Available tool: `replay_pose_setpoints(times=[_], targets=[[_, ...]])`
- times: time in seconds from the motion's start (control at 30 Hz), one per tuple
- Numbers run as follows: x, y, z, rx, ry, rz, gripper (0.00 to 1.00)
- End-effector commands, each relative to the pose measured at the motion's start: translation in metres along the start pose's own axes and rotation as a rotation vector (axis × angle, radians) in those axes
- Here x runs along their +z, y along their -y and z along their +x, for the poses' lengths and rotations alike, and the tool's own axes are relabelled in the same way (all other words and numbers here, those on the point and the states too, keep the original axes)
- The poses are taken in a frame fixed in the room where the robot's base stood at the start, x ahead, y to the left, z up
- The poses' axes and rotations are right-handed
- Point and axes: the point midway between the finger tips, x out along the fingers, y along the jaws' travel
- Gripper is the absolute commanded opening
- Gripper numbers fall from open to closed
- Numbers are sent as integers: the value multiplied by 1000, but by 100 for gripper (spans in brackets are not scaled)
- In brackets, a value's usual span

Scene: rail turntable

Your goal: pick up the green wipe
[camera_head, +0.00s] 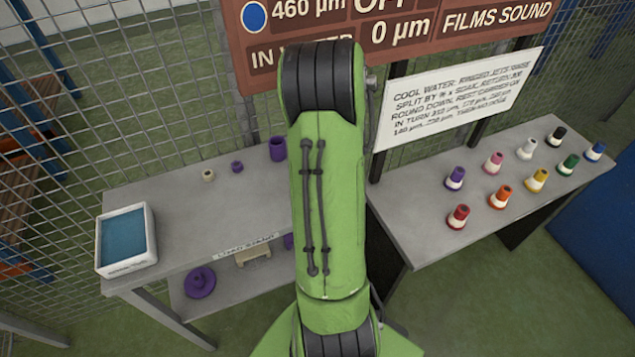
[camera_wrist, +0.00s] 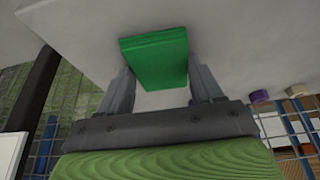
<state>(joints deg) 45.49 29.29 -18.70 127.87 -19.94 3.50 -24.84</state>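The green wipe (camera_wrist: 156,56) is a flat, bright green block in the wrist view, against a pale grey surface. My gripper (camera_wrist: 161,66) has one finger on each side of the wipe, and both fingertips lie close to its side edges. The fingers stand wide apart, with the wipe filling most of the gap. I cannot tell whether they press on it or whether it rests on the surface. In the head view my green arm hides both the gripper and the wipe.
The left grey table (camera_head: 185,215) holds a white tray (camera_head: 152,240) with a blue pad and small purple pieces. The right table (camera_head: 420,235) holds several coloured bottles (camera_head: 501,197). A wire mesh fence and a sign (camera_head: 460,95) stand behind. Purple items lie on the lower shelf.

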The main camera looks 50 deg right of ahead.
Motion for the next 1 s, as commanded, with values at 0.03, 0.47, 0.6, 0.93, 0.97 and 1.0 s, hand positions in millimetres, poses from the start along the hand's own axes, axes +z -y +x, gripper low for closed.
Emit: replay_pose_setpoints(times=[0.03, 0.47, 0.6, 0.93, 0.97, 1.0], targets=[[0, 0, 0, 0, 0, 0, 54], [-6, 0, -14, 1, -3, -1, 36], [-22, 0, -49, 2, -6, -2, 36], [-39, 0, -94, -1, -1, 0, 36], [-39, 0, -94, -1, 0, 0, 36], [-39, 0, -93, -1, 0, 0, 36]])
